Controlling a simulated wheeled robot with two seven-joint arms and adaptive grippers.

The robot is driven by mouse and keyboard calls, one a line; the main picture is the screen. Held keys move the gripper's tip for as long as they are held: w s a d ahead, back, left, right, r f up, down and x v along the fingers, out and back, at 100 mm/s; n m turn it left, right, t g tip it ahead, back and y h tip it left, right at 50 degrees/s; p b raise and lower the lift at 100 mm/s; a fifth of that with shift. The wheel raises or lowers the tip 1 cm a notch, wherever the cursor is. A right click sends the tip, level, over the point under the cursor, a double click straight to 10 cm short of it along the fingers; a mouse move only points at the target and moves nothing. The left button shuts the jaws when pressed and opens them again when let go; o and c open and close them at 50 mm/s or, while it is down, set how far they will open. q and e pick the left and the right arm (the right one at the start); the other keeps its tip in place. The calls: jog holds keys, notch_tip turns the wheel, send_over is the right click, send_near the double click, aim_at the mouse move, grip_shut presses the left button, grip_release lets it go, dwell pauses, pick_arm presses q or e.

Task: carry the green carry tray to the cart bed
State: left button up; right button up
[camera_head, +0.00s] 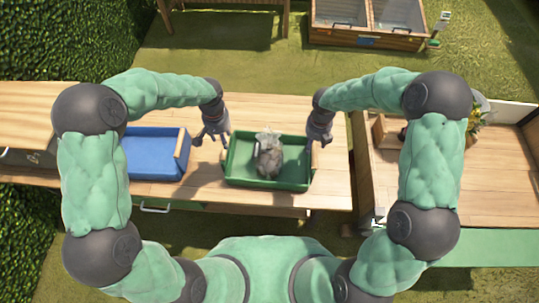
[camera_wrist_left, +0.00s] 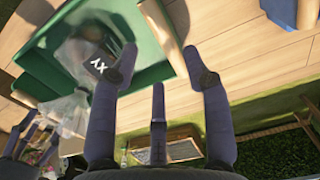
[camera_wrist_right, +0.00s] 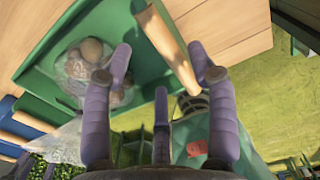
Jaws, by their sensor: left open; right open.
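The green carry tray (camera_head: 238,172) stands on the wooden table, with a wooden handle at each short end and a clear bag of pale, round things inside. My left gripper (camera_head: 213,132) is open at its left end; in the left wrist view the wooden handle (camera_wrist_left: 167,40) shows between the spread fingers. My right gripper (camera_head: 319,138) is open at its right end; in the right wrist view the other handle (camera_wrist_right: 166,45) shows between the fingers. Neither gripper is closed on a handle. The cart bed (camera_head: 500,200) is wooden planking at the right.
A blue tray (camera_head: 150,155) sits on the table (camera_head: 335,185) left of the green tray. A wooden box (camera_head: 385,132) and a plant (camera_head: 473,120) stand at the cart bed's back, partly behind my right arm. The front of the bed looks clear. A gap separates table and cart.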

aim_at(310, 156)
pick_arm(q)
jog(key=shift+s, duration=0.1)
pick_arm(e)
jog(key=shift+s, duration=0.1)
pick_arm(q)
jog(key=shift+f, duration=0.25)
pick_arm(e)
jog(key=shift+f, duration=0.25)
pick_arm(q)
notch_tip(310, 156, down, 10)
jog(key=shift+f, duration=0.15)
pick_arm(e)
notch_tip(310, 156, down, 10)
jog(key=shift+f, duration=0.2)
pick_arm(q)
jog(key=c, duration=0.9)
pick_arm(e)
jog(key=c, duration=0.9)
pick_arm(q)
grip_shut()
pick_arm(e)
grip_shut()
